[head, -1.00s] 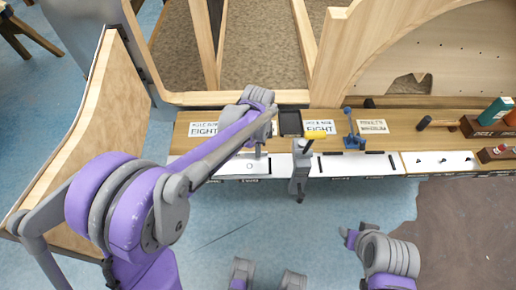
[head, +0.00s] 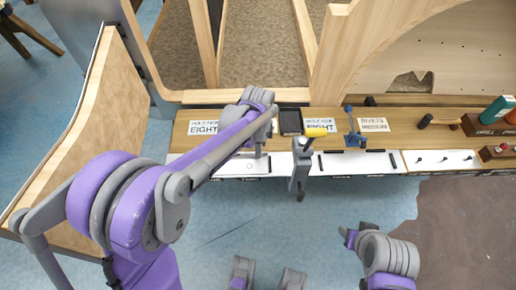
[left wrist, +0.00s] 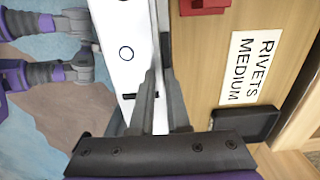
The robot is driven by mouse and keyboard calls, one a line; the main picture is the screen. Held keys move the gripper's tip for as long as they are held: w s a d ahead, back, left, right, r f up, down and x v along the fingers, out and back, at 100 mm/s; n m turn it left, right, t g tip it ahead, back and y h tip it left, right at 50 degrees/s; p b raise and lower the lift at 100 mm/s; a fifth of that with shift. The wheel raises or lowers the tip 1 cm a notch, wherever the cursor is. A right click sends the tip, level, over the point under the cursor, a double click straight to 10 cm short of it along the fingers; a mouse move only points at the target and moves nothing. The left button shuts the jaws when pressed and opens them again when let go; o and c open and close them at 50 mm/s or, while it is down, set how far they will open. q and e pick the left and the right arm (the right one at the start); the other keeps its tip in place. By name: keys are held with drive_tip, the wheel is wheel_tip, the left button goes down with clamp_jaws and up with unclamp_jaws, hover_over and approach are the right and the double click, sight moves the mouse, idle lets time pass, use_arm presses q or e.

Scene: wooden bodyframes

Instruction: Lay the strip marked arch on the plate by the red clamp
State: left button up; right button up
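My left gripper (head: 259,152) is low over the white plate (head: 212,168) at the bench's front edge. In the left wrist view its two fingers (left wrist: 159,70) reach over the white plate (left wrist: 122,22), a narrow gap between them. No held strip can be made out. A red piece, perhaps the red clamp (left wrist: 202,5), is cut off at the top of the left wrist view; my left arm seems to hide it in the head view. No lettering reading arch is legible. My right gripper (head: 346,237) is low in front of the bench; its fingers are too small to judge.
A grey clamp with a yellow handle (head: 300,172) stands at the bench edge. A blue clamp (head: 355,138) is behind another white plate (head: 350,162). A black tray (head: 290,122) and several lettered cards lie behind. A card reading RIVETS MEDIUM (left wrist: 250,67) shows in the wrist view.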

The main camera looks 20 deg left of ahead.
use_arm(q)
drive_tip(key=o, duration=0.4)
drive_tip(key=shift+c, duration=0.2)
wheel_tip(320, 180, up, 11)
drive_tip(key=p, duration=0.1)
idle(0.5)
drive_tip(key=s+a+r+n+t+p, duration=0.1)
drive_tip(key=s+a+n+t+p, duration=0.1)
drive_tip(key=s+n, duration=0.5)
drive_tip(key=s+a+r+n+t+p, duration=0.2)
drive_tip(key=s+n+p, duration=0.3)
drive_tip(key=s, duration=0.7)
drive_tip(key=a+n+t, duration=0.1)
drive_tip(key=n, duration=0.1)
drive_tip(key=shift+a+r+n+p, duration=0.15)
drive_tip(key=shift+r+n+p, duration=0.15)
drive_tip(key=shift+n, duration=0.1)
